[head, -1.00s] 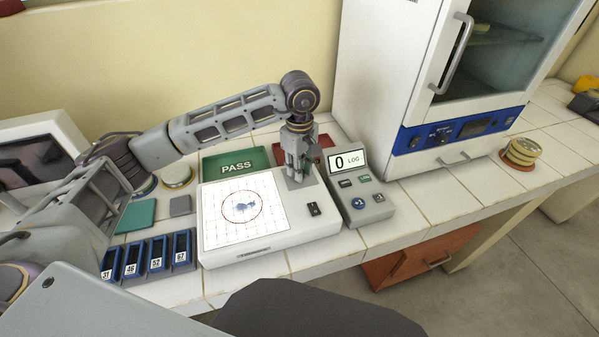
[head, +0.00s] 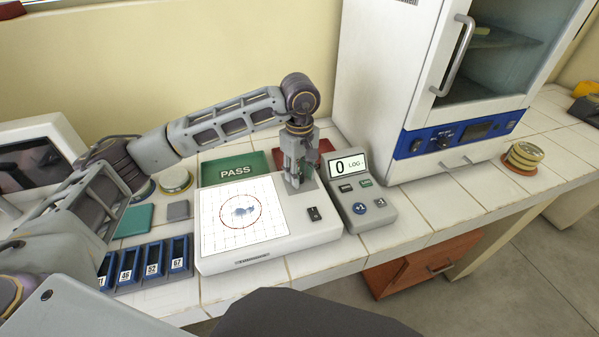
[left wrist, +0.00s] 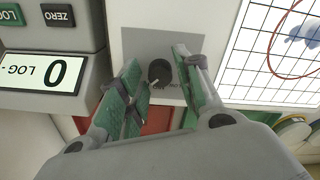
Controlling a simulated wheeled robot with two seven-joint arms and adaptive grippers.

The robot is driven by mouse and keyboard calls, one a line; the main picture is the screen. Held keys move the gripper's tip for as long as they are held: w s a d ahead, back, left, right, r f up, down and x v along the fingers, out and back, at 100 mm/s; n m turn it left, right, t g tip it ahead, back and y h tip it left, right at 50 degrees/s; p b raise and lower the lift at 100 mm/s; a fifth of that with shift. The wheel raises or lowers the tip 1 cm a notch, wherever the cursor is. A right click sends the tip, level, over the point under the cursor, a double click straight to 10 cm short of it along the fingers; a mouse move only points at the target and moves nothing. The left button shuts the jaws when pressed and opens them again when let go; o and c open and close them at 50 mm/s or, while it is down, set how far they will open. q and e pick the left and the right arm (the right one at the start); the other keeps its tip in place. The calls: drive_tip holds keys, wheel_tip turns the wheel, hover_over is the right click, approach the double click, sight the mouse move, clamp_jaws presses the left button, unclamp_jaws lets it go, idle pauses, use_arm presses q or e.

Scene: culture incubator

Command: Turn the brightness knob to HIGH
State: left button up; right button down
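The brightness knob (left wrist: 159,72) is a small dark round knob with a light pointer mark. My left gripper (head: 298,184) points down over this patch. In the left wrist view its green-padded fingers (left wrist: 155,75) are open, one on each side of the knob, with gaps between pads and knob. My right gripper is not in view.
A grey counter box (head: 362,195) showing 0 stands close right of the lightbox. A green PASS tray (head: 236,168) and a red tray (head: 318,158) lie behind. A rack of numbered blue slots (head: 150,262) is at left. The white incubator (head: 385,90) stands at back right.

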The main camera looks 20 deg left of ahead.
sight(300, 175)
use_arm(q)
drive_tip(key=shift+o, duration=0.4)
wheel_tip(300, 175, up, 12)
idle(0.7)
